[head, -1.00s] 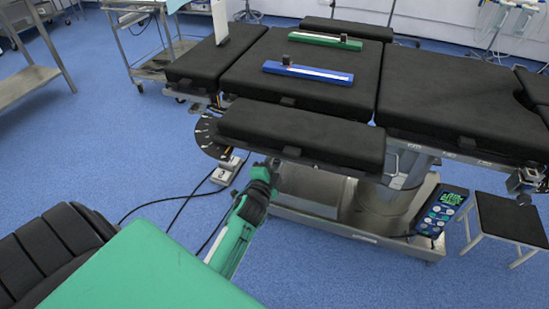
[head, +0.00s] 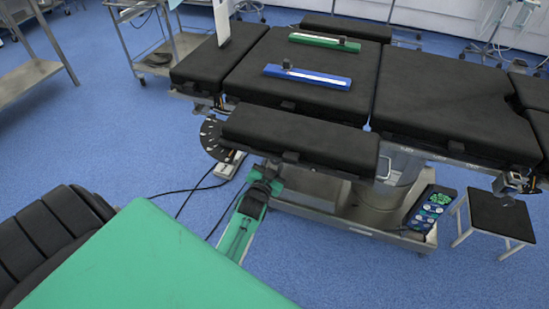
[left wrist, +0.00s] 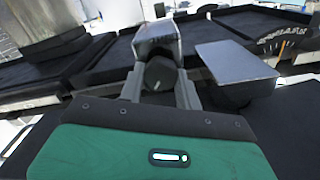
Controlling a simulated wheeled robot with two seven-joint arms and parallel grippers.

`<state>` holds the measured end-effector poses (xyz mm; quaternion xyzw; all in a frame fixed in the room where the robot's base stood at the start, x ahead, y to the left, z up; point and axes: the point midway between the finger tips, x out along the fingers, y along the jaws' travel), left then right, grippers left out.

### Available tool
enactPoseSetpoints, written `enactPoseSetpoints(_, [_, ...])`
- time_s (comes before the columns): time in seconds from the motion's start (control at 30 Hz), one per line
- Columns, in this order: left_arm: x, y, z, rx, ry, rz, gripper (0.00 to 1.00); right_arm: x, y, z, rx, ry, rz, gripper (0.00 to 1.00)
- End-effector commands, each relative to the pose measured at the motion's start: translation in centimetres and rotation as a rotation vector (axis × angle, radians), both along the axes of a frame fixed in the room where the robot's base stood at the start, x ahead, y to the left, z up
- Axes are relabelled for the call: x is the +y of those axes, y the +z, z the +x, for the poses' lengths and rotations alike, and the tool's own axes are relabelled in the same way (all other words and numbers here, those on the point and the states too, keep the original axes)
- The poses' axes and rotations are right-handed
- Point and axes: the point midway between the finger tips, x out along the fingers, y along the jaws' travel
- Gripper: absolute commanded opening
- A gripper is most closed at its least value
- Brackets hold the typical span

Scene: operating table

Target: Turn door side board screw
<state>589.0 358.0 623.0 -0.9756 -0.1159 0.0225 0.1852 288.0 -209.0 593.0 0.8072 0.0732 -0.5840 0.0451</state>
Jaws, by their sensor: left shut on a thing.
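The black padded side board (head: 300,136) sticks out from the near edge of the operating table (head: 440,100). My left gripper (head: 268,168) is below the near edge of this board in the head view, its fingertips mostly hidden. In the left wrist view the fingers of my left gripper (left wrist: 160,88) are shut on a small black screw knob (left wrist: 160,74). A grey metal bracket (left wrist: 158,36) sits just beyond the knob. My right gripper is not in view.
A black dial with white marks (head: 213,139) sits left of the side board. A blue bar (head: 307,77) and a green bar (head: 324,42) lie on the table pad. A control panel (head: 431,208) and a stool (head: 497,219) stand at right. Cables cross the floor.

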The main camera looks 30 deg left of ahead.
Motion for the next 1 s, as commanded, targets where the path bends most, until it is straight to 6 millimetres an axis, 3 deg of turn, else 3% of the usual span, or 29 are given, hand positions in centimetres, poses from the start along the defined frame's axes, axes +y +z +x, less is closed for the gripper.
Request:
enactPoseSetpoints(0.5, [0.2, 0.1, -0.1, -0.098, 0.001, -0.423, 0.11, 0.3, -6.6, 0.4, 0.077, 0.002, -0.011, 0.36])
enactPoseSetpoints(1.0, [0.3, -0.1, -0.1, -0.139, 0.001, -0.595, 0.11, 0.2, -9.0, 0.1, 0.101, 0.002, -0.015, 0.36])
